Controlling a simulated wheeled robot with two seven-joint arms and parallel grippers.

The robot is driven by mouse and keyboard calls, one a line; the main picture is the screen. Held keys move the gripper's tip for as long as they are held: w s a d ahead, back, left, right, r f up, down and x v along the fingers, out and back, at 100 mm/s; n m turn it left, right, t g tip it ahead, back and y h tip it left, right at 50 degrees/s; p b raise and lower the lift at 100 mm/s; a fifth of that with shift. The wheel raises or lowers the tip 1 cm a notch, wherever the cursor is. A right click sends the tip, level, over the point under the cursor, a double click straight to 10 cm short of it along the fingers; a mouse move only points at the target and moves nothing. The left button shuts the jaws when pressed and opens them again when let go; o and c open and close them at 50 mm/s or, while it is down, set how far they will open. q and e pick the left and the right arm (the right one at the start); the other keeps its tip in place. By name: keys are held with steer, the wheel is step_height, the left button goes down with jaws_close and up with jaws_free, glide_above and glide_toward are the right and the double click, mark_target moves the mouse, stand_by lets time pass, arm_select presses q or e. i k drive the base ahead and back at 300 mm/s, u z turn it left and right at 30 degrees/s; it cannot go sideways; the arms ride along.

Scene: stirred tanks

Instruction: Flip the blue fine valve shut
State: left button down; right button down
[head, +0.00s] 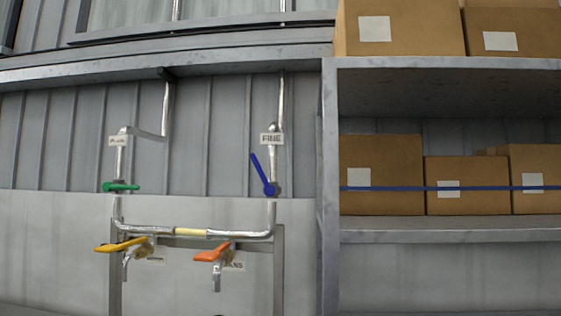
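The blue fine valve (264,177) sits on the right-hand vertical pipe, just below a white label reading "FINE" (271,139). Its blue lever points up and slightly left from its pivot, close to in line with the pipe. Neither of my grippers shows in the head view, and nothing touches the lever.
A green-handled valve (121,187) is on the left pipe, its handle level. Yellow (120,246) and orange (213,252) handles sit lower, under the cross pipe (150,231). A metal shelf (430,236) with cardboard boxes (381,175) stands close at the right.

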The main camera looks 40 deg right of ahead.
mark_target(260, 171)
steer(key=u, duration=0.2)
steer(key=k, duration=0.2)
steer(key=z, duration=1.1)
